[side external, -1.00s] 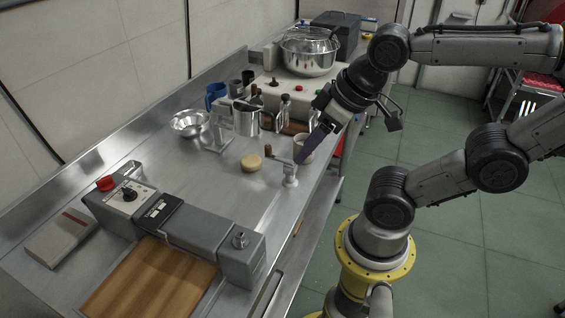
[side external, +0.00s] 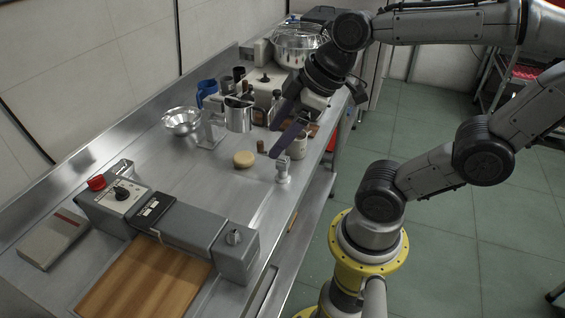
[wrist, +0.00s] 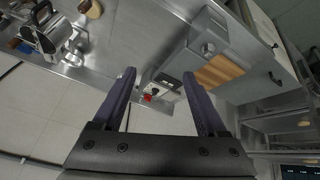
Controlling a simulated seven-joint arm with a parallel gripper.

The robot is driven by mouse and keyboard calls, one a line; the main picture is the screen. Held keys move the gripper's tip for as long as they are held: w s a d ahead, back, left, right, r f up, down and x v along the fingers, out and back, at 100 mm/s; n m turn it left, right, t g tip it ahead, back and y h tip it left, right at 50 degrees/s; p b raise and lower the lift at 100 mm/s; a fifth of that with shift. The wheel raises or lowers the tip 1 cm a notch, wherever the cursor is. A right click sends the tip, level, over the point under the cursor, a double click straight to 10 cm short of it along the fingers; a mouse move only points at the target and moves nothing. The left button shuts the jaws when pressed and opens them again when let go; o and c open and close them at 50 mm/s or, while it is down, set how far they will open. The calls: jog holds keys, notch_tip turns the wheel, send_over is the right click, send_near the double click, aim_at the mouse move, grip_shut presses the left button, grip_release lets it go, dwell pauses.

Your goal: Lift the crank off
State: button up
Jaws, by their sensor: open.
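My gripper (side external: 271,142) is open, with two long purple fingers spread apart. Its tips lie close to the handle in the side view, with nothing seen between them. In the wrist view the open gripper (wrist: 159,73) also looks empty, and I cannot make out the crank there.
A round tan piece (side external: 244,159) lies left of the post. A metal pitcher (side external: 238,116) and steel bowl (side external: 182,121) stand farther back. A grey machine with a red knob (side external: 96,183) is at the front left.

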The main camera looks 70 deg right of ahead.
jog(key=w+d+f, duration=0.2)
jog(key=w+d, duration=0.2)
jog(key=m+g+h, duration=0.1)
jog(key=m+g, duration=0.1)
jog(key=m, duration=0.3)
send_near(282, 157)
jog(key=x, duration=1)
jog(key=shift+f, duration=0.15)
jog(key=shift+c, duration=0.3)
jog(key=shift+t, duration=0.3)
grip_shut()
jog(key=shift+d, duration=0.1)
